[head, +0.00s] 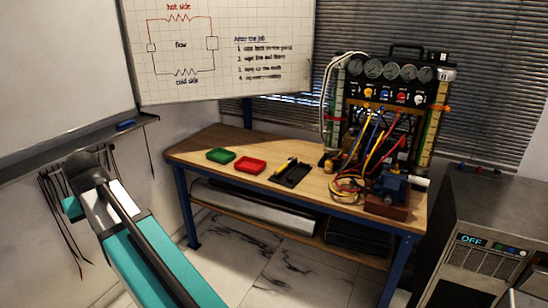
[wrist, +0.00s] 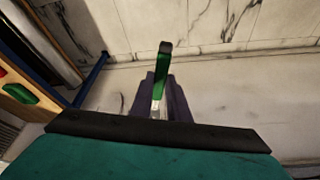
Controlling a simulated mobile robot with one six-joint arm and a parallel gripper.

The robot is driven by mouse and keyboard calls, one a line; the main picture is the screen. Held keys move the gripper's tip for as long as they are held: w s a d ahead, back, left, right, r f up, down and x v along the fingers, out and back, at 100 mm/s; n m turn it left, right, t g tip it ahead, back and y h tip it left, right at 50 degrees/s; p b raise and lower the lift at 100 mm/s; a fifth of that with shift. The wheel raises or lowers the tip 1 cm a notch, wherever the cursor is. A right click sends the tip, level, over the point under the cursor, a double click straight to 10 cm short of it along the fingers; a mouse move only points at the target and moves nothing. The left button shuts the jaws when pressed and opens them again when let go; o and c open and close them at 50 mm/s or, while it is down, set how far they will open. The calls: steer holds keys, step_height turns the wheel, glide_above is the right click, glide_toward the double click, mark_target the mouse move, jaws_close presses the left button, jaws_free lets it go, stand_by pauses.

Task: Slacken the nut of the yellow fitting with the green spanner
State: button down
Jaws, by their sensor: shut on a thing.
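The green spanner (wrist: 163,64) is held in my gripper (wrist: 160,79) in the wrist view. My gripper's dark fingers are shut on it. Its green part stands out past the fingertips, with a dark far end and a pale metal part between the fingers. In the head view neither the gripper nor the spanner can be made out clearly. The gauge rig (head: 392,90) stands on the bench at the right, well away from my arm. Yellow and red hoses (head: 352,183) hang at its front. I cannot pick out the yellow fitting or its nut among them.
The wooden bench (head: 215,141) carries a green tray (head: 220,155), a red tray (head: 249,165) and a black tray (head: 291,174) with something yellow. A blue pump-like unit (head: 390,186) sits at the bench's right. A metal cabinet (head: 490,215) stands further right. Marble floor (head: 285,275) is clear.

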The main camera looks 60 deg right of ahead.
steer(key=s+d+m+g+h, duration=0.1)
steer(key=s+d+m, duration=0.3)
steer(key=d, duration=1.1)
steer(key=s+d+r+m+g+h, duration=0.1)
steer(key=s+d+m, duration=0.3)
steer(key=d, duration=1.1)
steer(key=s+d+m+g+h, duration=0.1)
steer(key=s+d+m, duration=0.25)
steer(key=d, duration=1.05)
steer(key=s+d+m+g, duration=0.1)
steer(key=s+d+m, duration=0.2)
steer(key=s+d, duration=0.6)
steer(key=s+d+m+g, duration=0.1)
steer(key=s+d+m, duration=0.3)
steer(key=s+d, duration=0.6)
steer(key=s+d+r+m+g, duration=0.1)
steer(key=s+d+m, duration=0.2)
steer(key=s+d, duration=0.6)
steer(key=s, duration=0.9)
steer(key=shift+s+d+g+p, duration=0.15)
steer(key=shift+d+g+p, duration=0.15)
steer(key=shift+d+p, duration=0.1)
steer(key=shift+m, duration=0.25)
steer(key=shift+f, duration=0.15)
